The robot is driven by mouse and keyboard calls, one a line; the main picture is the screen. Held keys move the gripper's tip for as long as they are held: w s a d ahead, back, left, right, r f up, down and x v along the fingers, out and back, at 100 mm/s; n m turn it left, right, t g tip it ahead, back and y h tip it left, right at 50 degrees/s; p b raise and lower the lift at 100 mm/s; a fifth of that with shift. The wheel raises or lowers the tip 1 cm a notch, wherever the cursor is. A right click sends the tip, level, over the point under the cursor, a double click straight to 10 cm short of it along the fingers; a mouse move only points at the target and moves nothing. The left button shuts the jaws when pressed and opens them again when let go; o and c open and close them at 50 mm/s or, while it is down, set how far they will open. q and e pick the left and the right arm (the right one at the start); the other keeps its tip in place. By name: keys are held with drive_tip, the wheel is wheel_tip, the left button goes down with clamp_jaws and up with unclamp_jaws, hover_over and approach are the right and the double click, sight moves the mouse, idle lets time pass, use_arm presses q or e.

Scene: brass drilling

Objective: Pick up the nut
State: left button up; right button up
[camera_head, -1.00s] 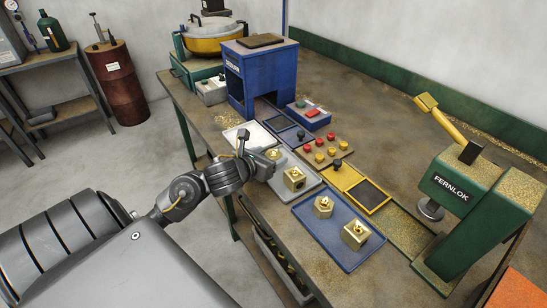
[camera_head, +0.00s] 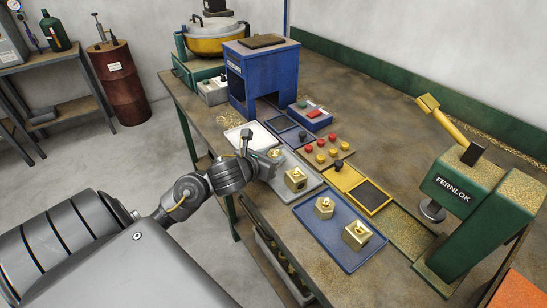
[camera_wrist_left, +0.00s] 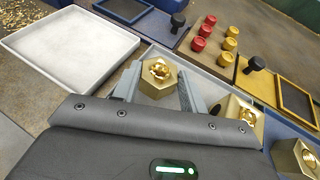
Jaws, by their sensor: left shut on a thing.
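A brass hexagonal nut (camera_wrist_left: 158,78) sits between the two fingers of my left gripper (camera_wrist_left: 155,88) in the left wrist view, and the fingers are shut on it. In the head view the left gripper (camera_head: 268,160) is at the left end of the grey tray (camera_head: 312,180), and the nut is mostly hidden by it. A second brass nut (camera_head: 296,179) stands on the grey tray to the right of the gripper. Two more brass nuts, one nearer the tray (camera_head: 324,208) and one to its right (camera_head: 357,235), stand on the blue tray (camera_head: 345,262). My right gripper is not in view.
An empty white tray (camera_wrist_left: 70,45) lies left of the gripper. Red and yellow knobs (camera_head: 320,152), a yellow-framed tray (camera_head: 371,196) and a blue machine (camera_head: 262,75) stand behind. A green FERNLOK press (camera_head: 470,205) stands at the right.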

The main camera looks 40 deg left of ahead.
use_arm(q)
drive_tip(key=shift+r, duration=0.1)
